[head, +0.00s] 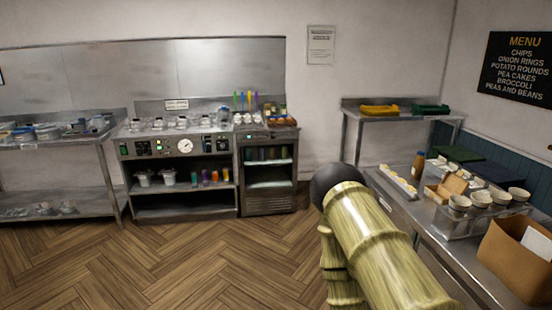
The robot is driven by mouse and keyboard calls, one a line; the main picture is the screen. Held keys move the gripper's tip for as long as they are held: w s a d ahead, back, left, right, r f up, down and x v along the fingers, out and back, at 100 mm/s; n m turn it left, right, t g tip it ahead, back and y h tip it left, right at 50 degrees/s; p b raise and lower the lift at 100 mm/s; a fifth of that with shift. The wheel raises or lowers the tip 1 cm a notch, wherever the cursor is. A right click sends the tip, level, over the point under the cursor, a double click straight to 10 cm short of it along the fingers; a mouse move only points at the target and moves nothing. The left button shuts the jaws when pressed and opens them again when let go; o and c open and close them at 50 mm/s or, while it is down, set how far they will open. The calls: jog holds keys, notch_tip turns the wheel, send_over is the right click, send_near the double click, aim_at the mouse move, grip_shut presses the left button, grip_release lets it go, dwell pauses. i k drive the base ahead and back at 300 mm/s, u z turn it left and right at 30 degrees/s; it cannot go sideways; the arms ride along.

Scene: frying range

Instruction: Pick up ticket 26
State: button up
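I cannot make out a ticket numbered 26 anywhere in the head view. A white paper (536,245) shows at the open cardboard box on the right, but any number on it cannot be read. A printed notice (321,46) hangs on the back wall, its text too small to read. My gripper is not in view. Only links of my arm show, at the lower middle right, and they hide part of the right counter's front.
The right steel counter (409,206) holds several bowls (480,199), a brown bottle (418,164) and the cardboard box (511,261). A steel range (178,157) stands at the back, a side table (52,141) at left, and a table with trays (379,110) behind. The wooden floor (165,260) is clear.

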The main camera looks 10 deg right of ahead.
aim_at(477, 183)
jog(key=i, duration=2.65)
jog(key=z, duration=2.7)
